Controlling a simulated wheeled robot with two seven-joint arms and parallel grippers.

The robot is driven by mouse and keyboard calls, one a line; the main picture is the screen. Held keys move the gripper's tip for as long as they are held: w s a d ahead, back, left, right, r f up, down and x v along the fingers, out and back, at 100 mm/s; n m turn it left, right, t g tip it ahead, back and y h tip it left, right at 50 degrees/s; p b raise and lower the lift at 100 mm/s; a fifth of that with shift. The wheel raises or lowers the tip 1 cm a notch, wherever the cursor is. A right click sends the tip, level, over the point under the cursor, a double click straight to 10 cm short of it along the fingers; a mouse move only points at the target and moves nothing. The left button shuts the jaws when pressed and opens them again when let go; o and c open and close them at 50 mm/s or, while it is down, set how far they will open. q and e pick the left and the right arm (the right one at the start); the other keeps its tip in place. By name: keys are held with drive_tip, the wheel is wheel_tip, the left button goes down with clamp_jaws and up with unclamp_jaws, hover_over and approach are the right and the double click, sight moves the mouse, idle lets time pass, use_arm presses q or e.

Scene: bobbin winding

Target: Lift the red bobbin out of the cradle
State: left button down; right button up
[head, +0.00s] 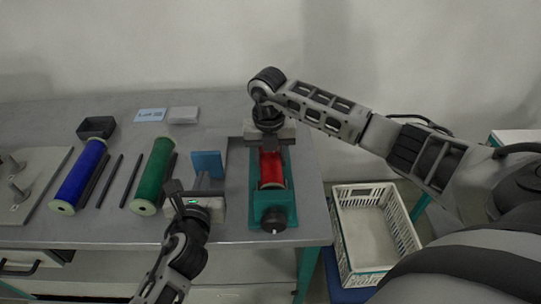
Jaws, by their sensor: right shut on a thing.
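The red bobbin (271,171) lies in the green cradle (260,206), lengthwise between its two ends. My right gripper (268,150) reaches down over the far part of the bobbin and is shut on it. The gripper hides the bobbin's far end. I cannot tell whether the bobbin is clear of the cradle. My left gripper (189,186) is at the front of the table, left of the cradle. It looks open and empty.
Left of the cradle are a blue block (208,163), a green bobbin (153,174), a blue bobbin (80,174), dark rods and a small black box (96,127). A white crate (343,235) stands below the table's right edge. The table's back middle is mostly clear.

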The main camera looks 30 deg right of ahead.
sight(206, 161)
use_arm(q)
drive_tip(key=shift+x, duration=0.8)
drive_tip(key=shift+w+d+r, duration=0.1)
drive_tip(key=shift+r, duration=0.05)
use_arm(e)
drive_tip(key=shift+r, duration=0.1)
idle(1.2)
use_arm(q)
drive_tip(key=shift+r+x, duration=0.15)
drive_tip(key=shift+x, duration=0.65)
drive_tip(key=shift+r+x, duration=0.15)
drive_tip(key=shift+x, duration=0.7)
use_arm(e)
drive_tip(key=shift+c, duration=0.6)
drive_tip(key=shift+w+d, duration=0.15)
drive_tip(key=shift+w, duration=0.1)
use_arm(q)
drive_tip(key=shift+r, duration=0.1)
use_arm(e)
drive_tip(key=shift+r, duration=0.1)
drive_tip(key=shift+r, duration=4.9)
